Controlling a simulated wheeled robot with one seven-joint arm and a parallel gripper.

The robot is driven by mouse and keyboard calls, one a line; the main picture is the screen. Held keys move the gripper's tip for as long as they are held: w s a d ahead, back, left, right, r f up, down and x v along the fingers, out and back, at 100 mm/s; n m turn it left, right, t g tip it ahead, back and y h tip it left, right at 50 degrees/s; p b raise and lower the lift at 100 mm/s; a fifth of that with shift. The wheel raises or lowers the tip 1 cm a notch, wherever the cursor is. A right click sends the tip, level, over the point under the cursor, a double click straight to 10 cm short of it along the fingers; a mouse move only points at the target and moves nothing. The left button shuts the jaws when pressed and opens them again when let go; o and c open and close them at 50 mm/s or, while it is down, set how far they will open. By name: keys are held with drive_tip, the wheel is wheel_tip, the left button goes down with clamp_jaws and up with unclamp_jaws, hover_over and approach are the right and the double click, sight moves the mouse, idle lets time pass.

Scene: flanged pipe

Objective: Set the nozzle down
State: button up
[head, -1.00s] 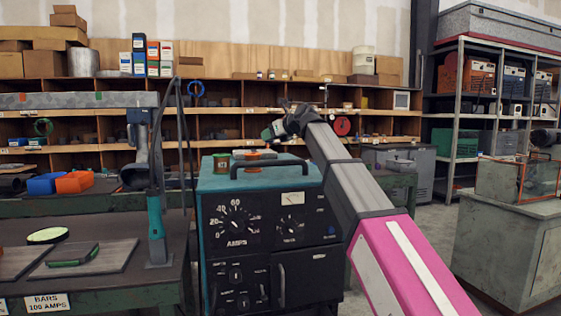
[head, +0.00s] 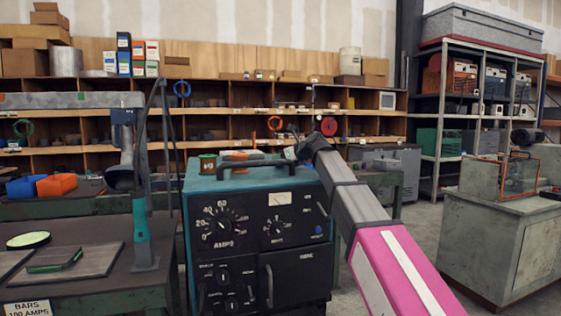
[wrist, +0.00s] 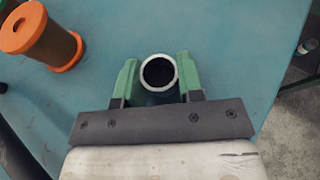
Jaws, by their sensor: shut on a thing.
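The nozzle (wrist: 158,74) is a short dark tube with a pale ring rim, its open end facing the wrist camera. My gripper (wrist: 157,80) is shut on it, with one green finger on each side. Below it is the teal top of the welding machine (wrist: 215,60). I cannot tell whether the nozzle touches that top. In the head view my wrist (head: 310,147) is low at the right back of the welding machine (head: 262,240); the fingers and nozzle are not clearly visible there.
An orange-ended spool (wrist: 45,35) stands on the machine top, left of the gripper. A small green can (head: 208,163) stands at its left edge, near the black carry handle (head: 262,165). A workbench (head: 100,262) is at left.

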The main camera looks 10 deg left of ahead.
drive_tip(key=o, duration=0.9)
drive_tip(key=shift+f, duration=0.1)
drive_tip(key=v, duration=1.2)
drive_tip(key=shift+r, duration=0.2)
